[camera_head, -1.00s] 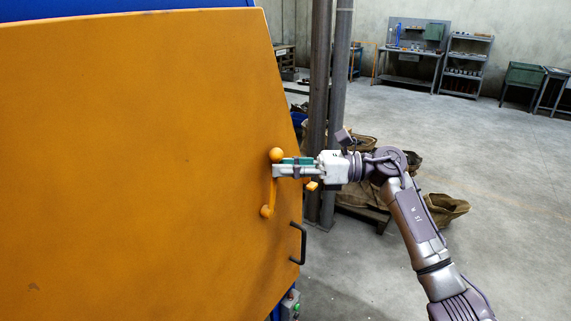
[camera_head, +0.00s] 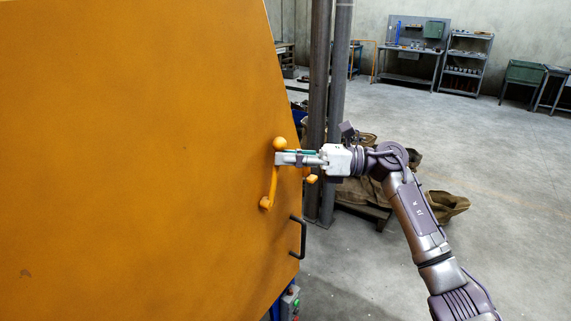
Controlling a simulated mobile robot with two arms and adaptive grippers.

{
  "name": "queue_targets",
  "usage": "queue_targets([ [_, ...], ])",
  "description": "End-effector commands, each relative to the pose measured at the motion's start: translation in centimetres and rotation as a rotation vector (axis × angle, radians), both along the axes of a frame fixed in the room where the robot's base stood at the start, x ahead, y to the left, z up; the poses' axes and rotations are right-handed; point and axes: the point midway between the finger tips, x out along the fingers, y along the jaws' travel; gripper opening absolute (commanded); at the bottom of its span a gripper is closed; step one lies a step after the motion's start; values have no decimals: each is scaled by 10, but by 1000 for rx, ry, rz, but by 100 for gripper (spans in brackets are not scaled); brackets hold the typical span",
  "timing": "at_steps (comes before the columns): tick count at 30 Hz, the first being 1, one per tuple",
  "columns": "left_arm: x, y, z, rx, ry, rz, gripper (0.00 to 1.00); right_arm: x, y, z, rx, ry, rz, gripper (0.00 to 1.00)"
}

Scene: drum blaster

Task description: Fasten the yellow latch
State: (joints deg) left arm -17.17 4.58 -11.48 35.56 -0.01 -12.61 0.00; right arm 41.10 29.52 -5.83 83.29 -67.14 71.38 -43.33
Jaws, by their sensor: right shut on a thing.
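The yellow latch (camera_head: 271,187) is a bar on the large orange-yellow door panel (camera_head: 140,150). It stands nearly upright, with a round knob at its top and a thicker pivot end at its bottom. My right gripper (camera_head: 281,158) reaches in from the right and is shut on the latch just below the knob. The fingers hide part of the bar there. A small yellow catch piece (camera_head: 312,178) shows at the door's right edge, below the gripper. My left gripper is not in view.
A black handle (camera_head: 303,238) sits on the door's right edge below the latch. A control box with buttons (camera_head: 290,300) is beneath it. Dark vertical posts (camera_head: 318,100) stand behind my right gripper, with brown sacks (camera_head: 445,205) on the floor. Open floor lies to the right.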

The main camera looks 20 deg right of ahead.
Motion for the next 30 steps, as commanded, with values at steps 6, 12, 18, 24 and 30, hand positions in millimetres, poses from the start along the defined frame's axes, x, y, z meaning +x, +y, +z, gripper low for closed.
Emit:
queue_targets([
  [6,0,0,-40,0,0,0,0,11,-14,-17,134,102,-2,0],
  [12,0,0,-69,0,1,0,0,21,-28,-29,286,219,-2,0],
  [18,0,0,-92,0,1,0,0,30,-38,-43,438,337,-2,0],
  [24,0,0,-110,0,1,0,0,36,-47,-60,587,455,-2,0],
  [30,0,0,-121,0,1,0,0,41,-53,-78,734,569,-3,0],
])
